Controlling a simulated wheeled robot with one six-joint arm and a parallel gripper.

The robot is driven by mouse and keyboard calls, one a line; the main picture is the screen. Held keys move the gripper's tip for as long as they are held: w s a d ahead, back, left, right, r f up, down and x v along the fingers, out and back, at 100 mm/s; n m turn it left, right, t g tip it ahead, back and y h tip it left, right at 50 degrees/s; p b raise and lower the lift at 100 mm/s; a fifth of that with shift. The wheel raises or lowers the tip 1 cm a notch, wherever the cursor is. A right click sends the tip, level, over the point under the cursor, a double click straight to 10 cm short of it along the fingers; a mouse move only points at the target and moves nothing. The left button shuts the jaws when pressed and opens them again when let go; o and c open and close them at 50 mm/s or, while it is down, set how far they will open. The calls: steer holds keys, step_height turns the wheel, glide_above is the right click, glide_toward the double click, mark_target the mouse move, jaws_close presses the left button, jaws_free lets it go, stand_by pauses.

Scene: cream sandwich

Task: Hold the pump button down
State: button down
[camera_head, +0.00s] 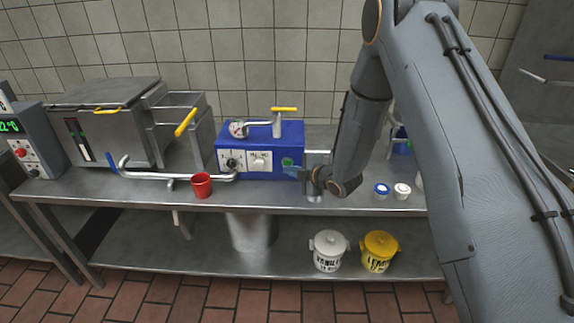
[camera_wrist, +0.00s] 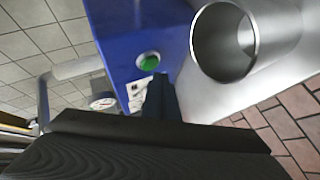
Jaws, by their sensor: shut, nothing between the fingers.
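The pump (camera_head: 227,146) is a blue box on the steel counter, with a gauge and pipes on top. Its round green button (camera_head: 287,162) is at the right end of the front face. In the wrist view the green button (camera_wrist: 149,61) shows clear on the blue face. In the wrist view my gripper (camera_wrist: 160,82) ends just below and right of the button in the picture. The tips do not cover the button; I cannot tell whether they touch the pump face.
An open steel cylinder (camera_wrist: 224,72) stands right beside the pump. A red cup (camera_head: 201,187) stands under the pipe to the left. Two small lidded jars (camera_head: 382,190) (camera_head: 402,191) are on the counter to the right. Two buckets (camera_head: 328,252) (camera_head: 380,253) stand on the lower shelf.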

steer(key=shift+w, duration=0.15)
stand_by(0.5)
steer(key=shift+w+b, duration=0.3)
